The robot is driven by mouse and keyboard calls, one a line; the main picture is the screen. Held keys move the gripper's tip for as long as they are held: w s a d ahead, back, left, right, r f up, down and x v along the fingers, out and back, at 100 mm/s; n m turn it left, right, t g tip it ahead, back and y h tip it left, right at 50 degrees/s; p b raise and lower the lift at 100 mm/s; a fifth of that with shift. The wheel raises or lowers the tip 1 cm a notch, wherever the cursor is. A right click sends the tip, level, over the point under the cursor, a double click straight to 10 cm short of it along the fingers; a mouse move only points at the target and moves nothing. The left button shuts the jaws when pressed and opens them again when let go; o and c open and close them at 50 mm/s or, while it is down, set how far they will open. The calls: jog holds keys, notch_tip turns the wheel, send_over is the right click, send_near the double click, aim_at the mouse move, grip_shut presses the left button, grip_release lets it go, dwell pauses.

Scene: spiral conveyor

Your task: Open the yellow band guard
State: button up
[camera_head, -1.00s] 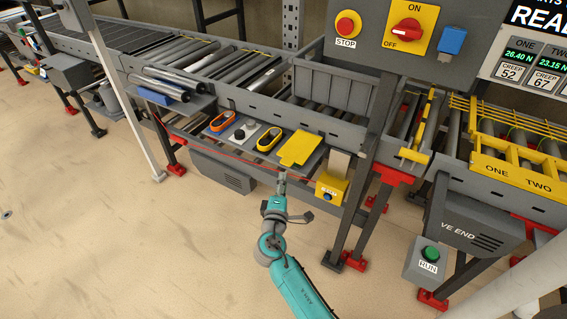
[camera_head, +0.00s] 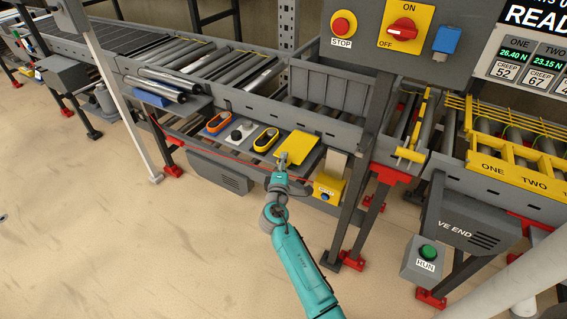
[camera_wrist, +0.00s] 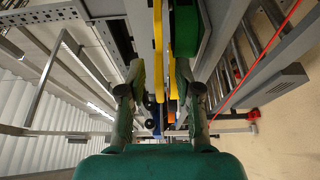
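A flat yellow plate (camera_head: 299,148), which looks like the yellow band guard, lies on a grey shelf below the conveyor in the head view. My gripper (camera_head: 283,160) is at its front left edge, overlapping it in the picture; I cannot tell whether they touch. In the wrist view my gripper (camera_wrist: 162,100) has its two fingers spread apart. The thin yellow edge of the plate (camera_wrist: 158,50) shows edge-on between and beyond the fingers. Nothing is clearly held.
Beside the plate lie an orange-yellow band loop (camera_head: 266,139), a part with black knobs (camera_head: 237,134) and an orange loop on a blue base (camera_head: 219,122). A yellow box (camera_head: 327,188) stands at the right. A red cord (camera_head: 225,154) runs along the front.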

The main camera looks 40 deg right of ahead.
grip_shut()
jog(key=shift+r, duration=0.1)
